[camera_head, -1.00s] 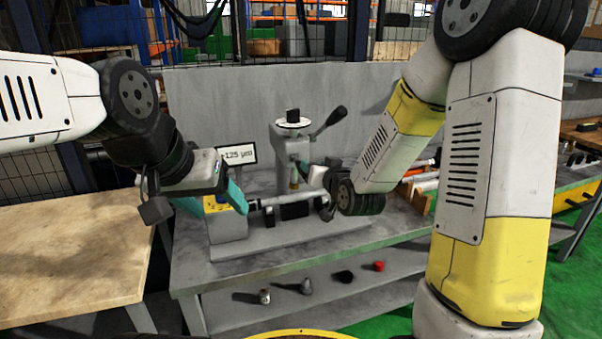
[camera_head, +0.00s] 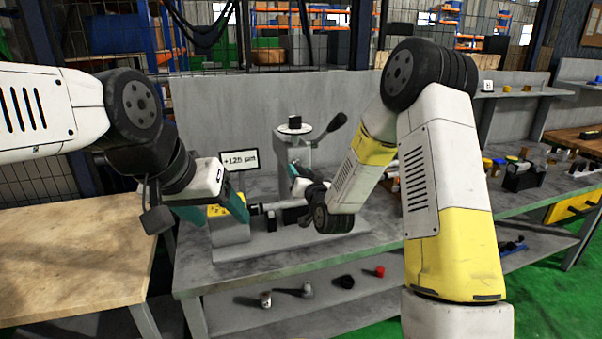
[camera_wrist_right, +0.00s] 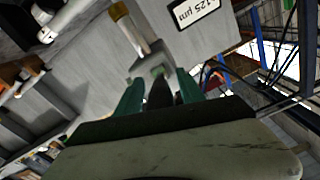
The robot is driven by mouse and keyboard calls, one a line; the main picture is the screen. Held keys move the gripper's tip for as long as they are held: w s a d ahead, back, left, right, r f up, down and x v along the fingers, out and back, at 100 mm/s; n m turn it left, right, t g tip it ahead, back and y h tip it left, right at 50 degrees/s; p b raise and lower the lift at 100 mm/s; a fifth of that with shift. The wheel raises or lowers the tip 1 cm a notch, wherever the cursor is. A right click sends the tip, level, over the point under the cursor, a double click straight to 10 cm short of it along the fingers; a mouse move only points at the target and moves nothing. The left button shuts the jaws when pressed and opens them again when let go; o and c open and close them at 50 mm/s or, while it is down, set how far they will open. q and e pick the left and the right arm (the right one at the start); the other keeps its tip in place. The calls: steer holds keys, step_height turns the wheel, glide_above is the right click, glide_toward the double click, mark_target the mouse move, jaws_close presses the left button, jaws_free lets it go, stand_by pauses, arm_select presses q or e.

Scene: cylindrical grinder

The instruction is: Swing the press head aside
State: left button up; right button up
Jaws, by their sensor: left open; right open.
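The grinder (camera_head: 232,230) stands on the grey workbench, with a yellow panel at its left end. Its press head (camera_head: 295,128) is a grey upright with a dark-topped dial and a black-knobbed lever (camera_head: 328,129) leaning up to the right. My left gripper (camera_head: 215,212) is open, its teal fingers at the grinder's yellow panel. My right gripper (camera_head: 296,178) is open in front of the press column, largely hidden by its own wrist. In the right wrist view its teal fingers (camera_wrist_right: 158,95) are apart, with a grey block and brass-capped shaft (camera_wrist_right: 122,18) just beyond them.
A display (camera_head: 240,160) reading +125 µm stands behind the grinder. A grey panel (camera_head: 220,105) backs the bench. Several small parts lie on the lower shelf (camera_head: 325,305). A wooden table (camera_head: 75,255) is at the left. Tools and bins fill the bench's right end.

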steer(key=shift+w, duration=0.15)
jaws_close()
stand_by(1.4)
